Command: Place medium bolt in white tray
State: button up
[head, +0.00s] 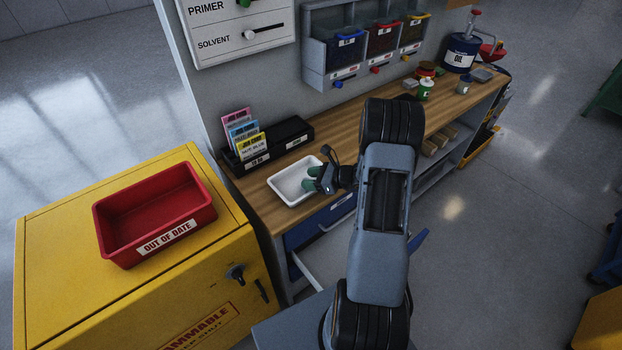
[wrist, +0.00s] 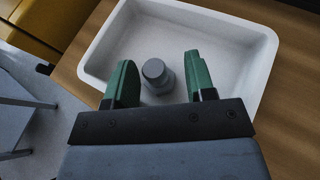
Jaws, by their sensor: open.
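The white tray (head: 291,185) sits on the wooden workbench, and its rim and floor also show in the wrist view (wrist: 228,62). A grey bolt (wrist: 156,75) is inside the tray, standing head up between my fingers, with a gap visible on either side. I cannot judge its size against other bolts. My gripper (wrist: 160,82) has green fingertips and is open over the tray. In the head view my gripper (head: 313,180) reaches into the right side of the tray, and the bolt cannot be made out there.
A black card rack (head: 285,142) stands behind the tray. A red "OUT OF DATE" bin (head: 150,215) sits on the yellow cabinet (head: 60,285) at left. A drawer (head: 335,250) hangs open below the bench. Cans (head: 425,88) stand farther along the wooden bench (head: 345,125).

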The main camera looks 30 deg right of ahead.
jog(key=shift+r, duration=0.1)
jog(key=b+v, duration=0.1)
jog(key=v, duration=1)
jog(key=s+a+r+n+g+h, duration=0.1)
jog(key=s+a+r+n+h, duration=0.2)
jog(key=n, duration=0.6)
jog(key=s+a+r+n+g+h, duration=0.2)
jog(key=s+a+r+n+h, duration=0.1)
jog(key=s+a+r+n, duration=0.2)
jog(key=s+a+r+n+g+h, duration=0.2)
jog(key=s+a+r+n, duration=0.3)
jog(key=a+n, duration=0.6)
jog(key=shift+r+n+h, duration=0.7)
jog(key=shift+r+n, duration=0.3)
jog(key=shift+n, duration=0.1)
jog(key=shift+a, duration=0.1)
jog(key=shift+c, duration=0.3)
